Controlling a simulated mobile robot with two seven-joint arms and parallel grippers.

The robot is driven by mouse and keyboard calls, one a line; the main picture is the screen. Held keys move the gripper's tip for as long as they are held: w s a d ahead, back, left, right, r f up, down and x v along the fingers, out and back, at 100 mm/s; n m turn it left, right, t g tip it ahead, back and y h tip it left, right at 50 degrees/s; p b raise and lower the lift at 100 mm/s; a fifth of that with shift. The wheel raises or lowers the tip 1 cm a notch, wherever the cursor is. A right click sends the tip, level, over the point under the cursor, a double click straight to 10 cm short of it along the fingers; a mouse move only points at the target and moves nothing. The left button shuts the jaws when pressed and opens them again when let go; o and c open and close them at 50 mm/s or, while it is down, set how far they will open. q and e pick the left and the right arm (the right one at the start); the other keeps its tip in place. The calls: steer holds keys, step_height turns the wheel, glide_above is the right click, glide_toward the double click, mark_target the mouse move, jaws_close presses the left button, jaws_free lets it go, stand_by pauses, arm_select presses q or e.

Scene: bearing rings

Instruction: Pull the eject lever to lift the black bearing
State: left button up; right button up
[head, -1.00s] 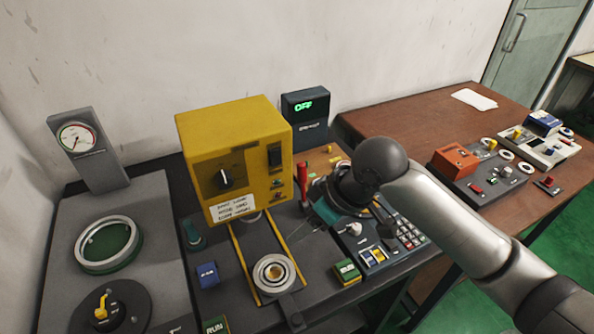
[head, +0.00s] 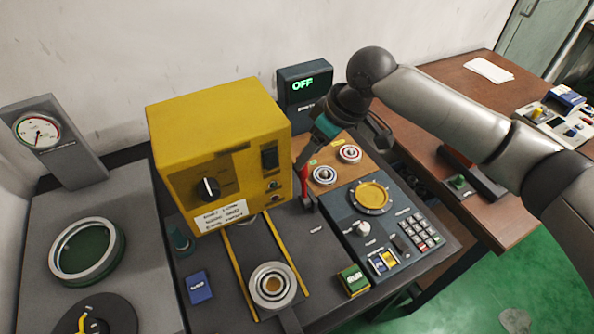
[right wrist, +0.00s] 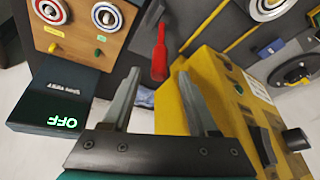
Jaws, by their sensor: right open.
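The red eject lever (head: 305,187) stands on the bench just right of the yellow machine. It also shows in the right wrist view (right wrist: 159,52), just beyond the gap between my fingers. My right gripper (head: 302,165) is open at the lever's upper part; its fingers are partly hidden in the head view. In the right wrist view my gripper (right wrist: 158,75) has nothing clearly between its fingers. A ring-shaped bearing (head: 272,285) sits at the front end of the yellow-edged track. I cannot tell which ring is the black bearing. My left gripper is out of view.
The yellow machine (head: 220,150) stands close to my right gripper's left. A dark display reading OFF (head: 304,85) is behind it. A wooden board (head: 335,165) holds two rings, and a keypad panel (head: 390,230) lies in front.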

mark_target(304, 184)
steer(key=b+x, duration=0.1)
steer(key=x, duration=0.6)
steer(key=shift+f, duration=0.3)
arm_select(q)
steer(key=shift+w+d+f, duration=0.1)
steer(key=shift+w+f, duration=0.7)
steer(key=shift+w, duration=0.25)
arm_select(e)
steer(key=shift+w+a+f, duration=0.15)
steer(key=shift+a+f, duration=0.05)
steer(key=shift+f, duration=0.1)
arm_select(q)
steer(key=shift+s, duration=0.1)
arm_select(e)
steer(key=c, duration=0.3)
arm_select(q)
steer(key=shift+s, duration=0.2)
arm_select(e)
jaws_close()
